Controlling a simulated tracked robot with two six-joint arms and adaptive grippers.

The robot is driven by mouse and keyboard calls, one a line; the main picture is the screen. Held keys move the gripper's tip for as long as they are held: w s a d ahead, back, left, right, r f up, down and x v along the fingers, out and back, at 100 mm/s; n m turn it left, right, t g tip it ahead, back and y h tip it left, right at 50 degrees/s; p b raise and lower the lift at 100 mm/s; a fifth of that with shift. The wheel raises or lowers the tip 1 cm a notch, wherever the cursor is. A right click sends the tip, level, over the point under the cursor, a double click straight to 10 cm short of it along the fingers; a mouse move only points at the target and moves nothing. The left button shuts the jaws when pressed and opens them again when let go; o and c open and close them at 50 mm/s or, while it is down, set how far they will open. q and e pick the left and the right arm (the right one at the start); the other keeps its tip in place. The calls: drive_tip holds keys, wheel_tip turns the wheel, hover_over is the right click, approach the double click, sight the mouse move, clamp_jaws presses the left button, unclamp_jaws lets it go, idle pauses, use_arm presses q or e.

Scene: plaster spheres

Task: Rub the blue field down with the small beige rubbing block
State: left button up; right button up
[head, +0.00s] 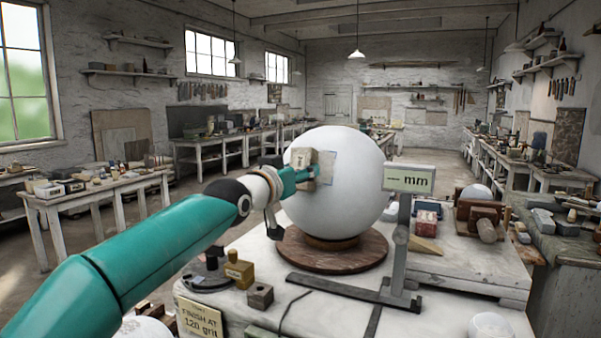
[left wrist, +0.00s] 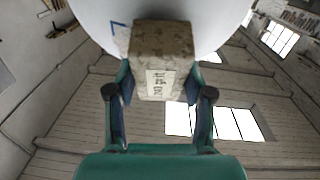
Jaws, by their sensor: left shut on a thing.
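A large white plaster sphere (head: 350,205) sits on a round brown wooden base. A pale blue field (head: 328,168) with a thin outline is marked on its near left side. My left gripper (head: 304,174) is shut on the small beige rubbing block (head: 302,158), in front of the field's left part. In the left wrist view the labelled block (left wrist: 160,50) is between my two fingers, its far end at the sphere (left wrist: 205,15). A blue corner mark (left wrist: 117,25) shows left of it. I cannot tell if the block touches the plaster. My right gripper is not in view.
A gauge post with an "mm" sign (head: 409,179) stands right of the sphere, on a flat dark bar (head: 340,288). A yellow block (head: 239,271) and a small brown block (head: 260,294) lie at the front left. Tools and a smaller sphere crowd the right side.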

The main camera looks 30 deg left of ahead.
use_arm(q)
drive_tip(key=shift+w, duration=0.4)
drive_tip(key=shift+f, duration=0.15)
drive_tip(key=shift+s+f+b, duration=0.2)
drive_tip(key=shift+f+b, duration=0.3)
drive_tip(key=shift+b, duration=0.3)
drive_tip(key=shift+s+f+b, duration=0.2)
drive_tip(key=shift+f+b, duration=0.3)
drive_tip(key=shift+b, duration=0.25)
drive_tip(key=shift+r, duration=0.1)
